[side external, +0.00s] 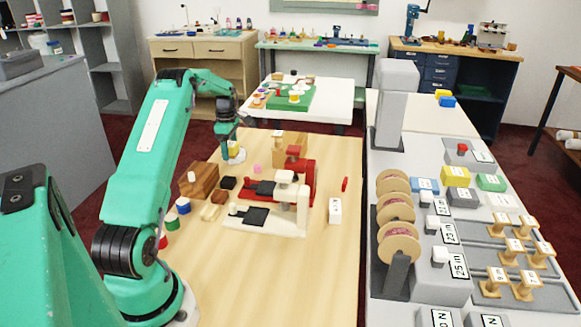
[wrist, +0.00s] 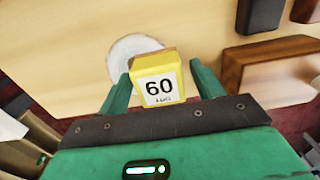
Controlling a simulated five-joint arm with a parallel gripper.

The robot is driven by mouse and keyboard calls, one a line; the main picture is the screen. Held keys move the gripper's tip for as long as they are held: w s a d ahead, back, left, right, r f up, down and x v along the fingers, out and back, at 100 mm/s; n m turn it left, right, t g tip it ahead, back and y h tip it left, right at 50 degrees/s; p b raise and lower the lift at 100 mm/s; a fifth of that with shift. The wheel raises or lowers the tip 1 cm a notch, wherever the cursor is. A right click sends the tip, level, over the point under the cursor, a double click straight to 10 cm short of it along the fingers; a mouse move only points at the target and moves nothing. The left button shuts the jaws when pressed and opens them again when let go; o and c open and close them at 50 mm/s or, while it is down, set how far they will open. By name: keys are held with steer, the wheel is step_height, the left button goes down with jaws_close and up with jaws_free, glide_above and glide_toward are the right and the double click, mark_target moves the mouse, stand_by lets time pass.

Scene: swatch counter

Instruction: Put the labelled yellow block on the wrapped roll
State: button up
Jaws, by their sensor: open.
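The yellow block (wrist: 157,78) has a white label reading 60 and sits between the two fingers of my gripper (wrist: 160,70) in the wrist view. The fingers are open, with a gap visible on each side of it. In the side view, my gripper (side external: 231,138) is right over the block (side external: 234,147). A pale round thing, which looks like the wrapped roll (wrist: 133,44), shows partly behind the block. In the side view its white side (side external: 236,158) is directly below the block. The block appears to rest on it, but the contact is hidden.
A brown wooden block (side external: 198,180) stands to the left, and a tan wooden piece (side external: 291,148) to the right. Red and white stands (side external: 301,205) with dark pads fill the middle. The wooden table (side external: 300,275) is clear at the front.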

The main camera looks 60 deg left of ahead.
mark_target(231, 144)
step_height(231, 144, up, 12)
steer(key=shift+r, duration=0.15)
stand_by(0.6)
stand_by(0.4)
steer(key=d+r+m+t, duration=0.1)
steer(key=d+r+m, duration=0.35)
steer(key=d, duration=0.45)
steer(key=d+r+m+t+y, duration=0.1)
steer(key=d+r+m, duration=0.35)
steer(key=d, duration=0.55)
steer(key=d+r+m+t, duration=0.1)
steer(key=d+r+m, duration=0.35)
steer(key=d, duration=0.45)
steer(key=s+d+f+m+t+h, duration=0.1)
steer(key=s+d+f+m, duration=0.4)
steer(key=s+d+m, duration=0.8)
steer(key=s+d+t, duration=0.1)
steer(key=s+d, duration=0.2)
steer(key=d, duration=0.3)
steer(key=shift+s+t, duration=0.3)
steer(key=shift+s, duration=0.1)
